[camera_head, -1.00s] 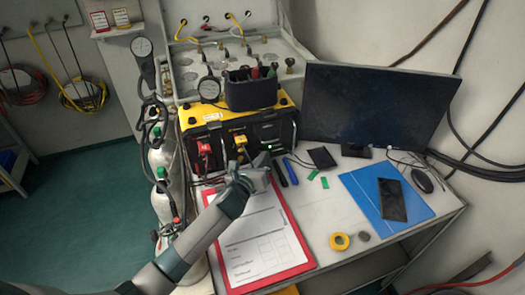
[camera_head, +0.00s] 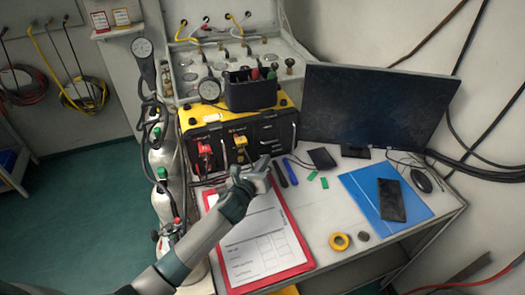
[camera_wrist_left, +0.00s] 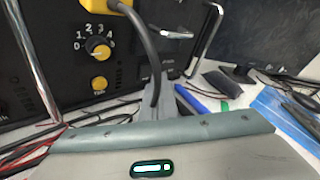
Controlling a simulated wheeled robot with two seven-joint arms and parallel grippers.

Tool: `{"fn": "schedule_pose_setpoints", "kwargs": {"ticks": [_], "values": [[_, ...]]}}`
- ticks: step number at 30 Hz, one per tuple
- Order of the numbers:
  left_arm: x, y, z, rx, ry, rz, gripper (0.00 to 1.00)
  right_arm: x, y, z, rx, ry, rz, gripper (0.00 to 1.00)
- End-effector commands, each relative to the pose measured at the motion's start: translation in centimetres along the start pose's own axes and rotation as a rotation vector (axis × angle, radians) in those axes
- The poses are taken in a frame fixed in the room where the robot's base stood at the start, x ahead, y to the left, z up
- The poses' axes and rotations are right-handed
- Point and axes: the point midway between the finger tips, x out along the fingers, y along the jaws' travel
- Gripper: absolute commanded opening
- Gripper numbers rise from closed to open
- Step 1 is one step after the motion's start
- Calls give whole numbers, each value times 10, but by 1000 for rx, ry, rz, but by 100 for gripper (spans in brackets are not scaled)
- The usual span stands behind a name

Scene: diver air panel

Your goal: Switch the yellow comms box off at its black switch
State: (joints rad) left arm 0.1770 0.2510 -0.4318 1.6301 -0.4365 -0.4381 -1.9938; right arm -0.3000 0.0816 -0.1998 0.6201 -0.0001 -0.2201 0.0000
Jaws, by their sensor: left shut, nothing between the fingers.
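The yellow comms box (camera_head: 238,138) stands on the bench, with a yellow top and a black front panel. The black switch is not clearly made out there. No green light shows on the front. My right gripper is not in view.
A clipboard (camera_head: 290,264) lies under my left arm. Gas cylinders (camera_head: 162,160) stand at the left.

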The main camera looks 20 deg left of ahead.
Motion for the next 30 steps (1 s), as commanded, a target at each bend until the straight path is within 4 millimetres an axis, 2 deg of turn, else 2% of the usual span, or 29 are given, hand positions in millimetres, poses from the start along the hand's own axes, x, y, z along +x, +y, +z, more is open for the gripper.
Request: {"fn": "schedule_pose_setpoints", "kwargs": {"ticks": [14, 30], "values": [[-4, -4, -3, -1, 1, -1, 0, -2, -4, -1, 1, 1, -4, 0], [-33, -24, -24, -2, 0, -1, 0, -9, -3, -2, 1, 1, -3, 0]]}}
